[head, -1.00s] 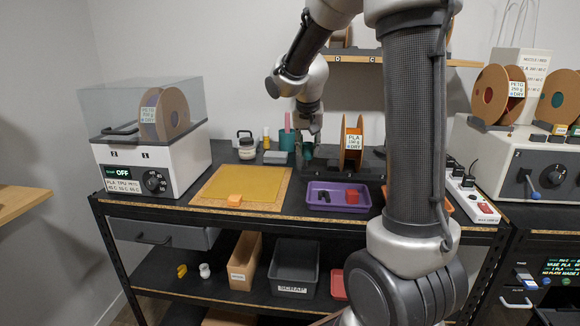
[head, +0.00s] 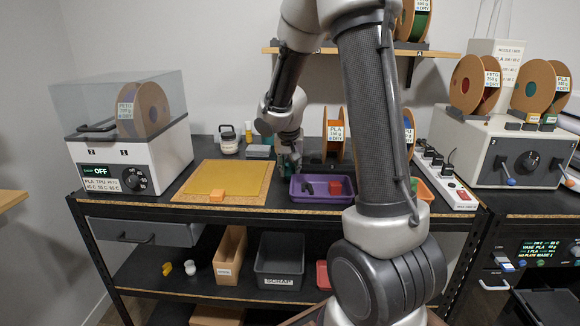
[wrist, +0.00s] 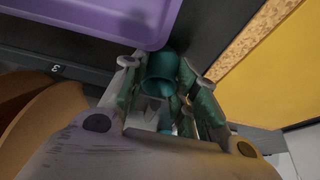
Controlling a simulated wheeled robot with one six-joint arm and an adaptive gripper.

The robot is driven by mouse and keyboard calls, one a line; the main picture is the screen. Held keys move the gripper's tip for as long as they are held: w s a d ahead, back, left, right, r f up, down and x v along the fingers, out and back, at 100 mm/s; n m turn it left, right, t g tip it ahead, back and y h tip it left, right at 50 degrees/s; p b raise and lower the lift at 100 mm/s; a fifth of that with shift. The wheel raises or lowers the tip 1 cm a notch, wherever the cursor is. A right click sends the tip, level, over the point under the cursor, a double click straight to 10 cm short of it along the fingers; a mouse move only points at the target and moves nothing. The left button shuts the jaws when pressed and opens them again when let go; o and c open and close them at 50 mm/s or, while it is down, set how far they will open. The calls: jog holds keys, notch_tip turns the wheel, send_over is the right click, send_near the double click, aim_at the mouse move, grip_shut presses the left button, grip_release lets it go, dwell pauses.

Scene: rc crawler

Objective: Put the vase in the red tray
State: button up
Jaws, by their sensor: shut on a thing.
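My gripper (head: 290,163) is over the worktop, between the tan mat and the purple tray. In the wrist view my gripper (wrist: 165,82) is shut on a teal, hollow, cup-like piece, which I take to be the vase (wrist: 160,66). Its open round end faces the camera, and the fingers hide part of it. In the head view the vase is small and mostly hidden by the gripper. A red tray (head: 322,276) is on the lower shelf, right of the dark bin and partly hidden by my arm.
The purple tray (head: 310,197) holds a red block and dark pieces, close beside my gripper. The tan mat (head: 188,190) bears an orange block (head: 217,195). Spools (head: 334,138) stand behind. A dark bin (head: 260,265) and a cardboard bin (head: 229,262) fill the lower shelf's middle.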

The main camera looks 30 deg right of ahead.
jog(key=o, duration=0.8)
